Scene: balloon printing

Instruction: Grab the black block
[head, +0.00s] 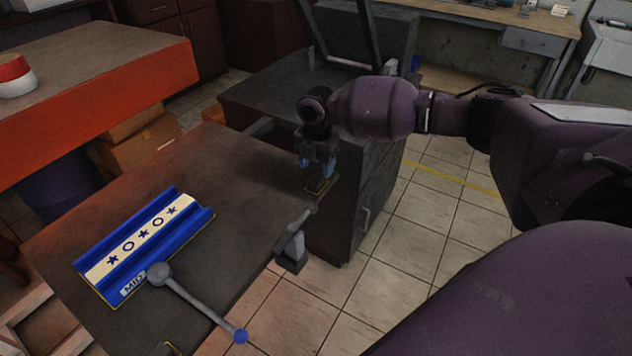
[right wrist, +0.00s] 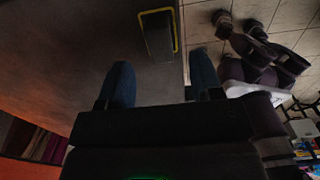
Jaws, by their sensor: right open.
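The black block (head: 318,185) lies near the far right corner of the dark table, ringed by a thin yellow outline. It also shows in the right wrist view (right wrist: 158,36), at the top and a little ahead of the fingertips. My right gripper (head: 317,163) points down just above and behind the block in the head view. Its two blue fingers (right wrist: 158,80) are apart, with nothing between them. My left gripper is not in view.
A blue tray with a cream strip of stars and rings (head: 128,250) lies on the dark table (head: 235,165). A lever with a blue knob (head: 240,336) crosses the front edge. A dark cabinet (head: 350,215) stands beside the block's corner. An orange-sided table (head: 150,85) is at left.

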